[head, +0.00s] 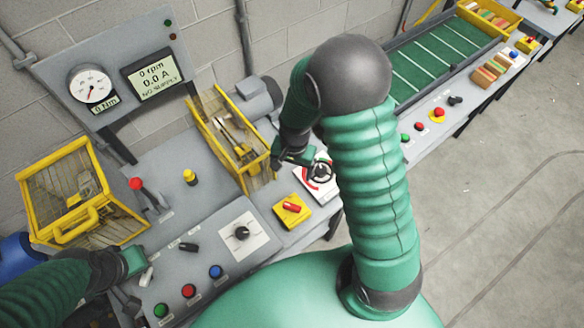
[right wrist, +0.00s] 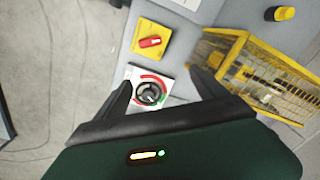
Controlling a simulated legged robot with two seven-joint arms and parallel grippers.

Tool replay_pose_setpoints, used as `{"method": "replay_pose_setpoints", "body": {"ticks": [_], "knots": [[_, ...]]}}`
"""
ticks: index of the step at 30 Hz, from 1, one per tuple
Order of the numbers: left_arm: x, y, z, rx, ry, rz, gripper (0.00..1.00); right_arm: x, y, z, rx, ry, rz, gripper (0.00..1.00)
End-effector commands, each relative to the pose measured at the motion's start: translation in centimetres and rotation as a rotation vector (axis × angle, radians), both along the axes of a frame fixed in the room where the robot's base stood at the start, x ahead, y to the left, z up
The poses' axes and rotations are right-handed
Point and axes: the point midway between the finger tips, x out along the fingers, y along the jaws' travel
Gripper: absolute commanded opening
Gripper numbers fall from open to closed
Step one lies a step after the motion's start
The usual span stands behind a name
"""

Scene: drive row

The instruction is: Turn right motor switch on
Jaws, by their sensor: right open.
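The motor switch is a black rotary knob (head: 320,172) on a white plate with a red arc, at the right end of the bench, partly hidden by my right arm. In the right wrist view the knob (right wrist: 150,94) sits between the finger lines, with red and green arcs around it. My right gripper (head: 291,158) is open and empty beside the switch; I see no contact. Its fingers (right wrist: 160,80) stand apart on either side of the knob in the wrist view. My left gripper (head: 133,266) is low at the left over the console; its jaws are unclear.
A yellow box with a red handle (head: 292,208) is next to the switch. Yellow mesh guards (head: 240,140) stand behind it and at left (head: 75,195). A display (head: 155,80) reads 0 rpm, 0.0 A, NO SUPPLY. A red-knobbed lever (head: 137,184) and console buttons (head: 188,290) are left.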

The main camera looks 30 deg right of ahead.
Motion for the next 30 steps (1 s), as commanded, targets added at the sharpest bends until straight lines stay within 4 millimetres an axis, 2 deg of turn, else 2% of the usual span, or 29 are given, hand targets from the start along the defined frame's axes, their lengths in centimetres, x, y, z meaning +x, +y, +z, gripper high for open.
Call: {"method": "replay_pose_setpoints", "body": {"ticks": [17,20,30], "knots": [[0.0,0.0,0.1,0.0,0.0,0.001,0.0,0.0,-0.1,0.5,0.0,-0.001,0.002,0.82],[0.0,0.0,-0.2,0.0,0.0,0.001,0.0,0.1,0.0,2.0,-0.001,-0.005,0.002,0.82],[0.0,0.0,-1.5,0.0,0.0,0.0,0.0,-0.5,0.4,11.6,-0.003,-0.008,0.003,0.82]]}}
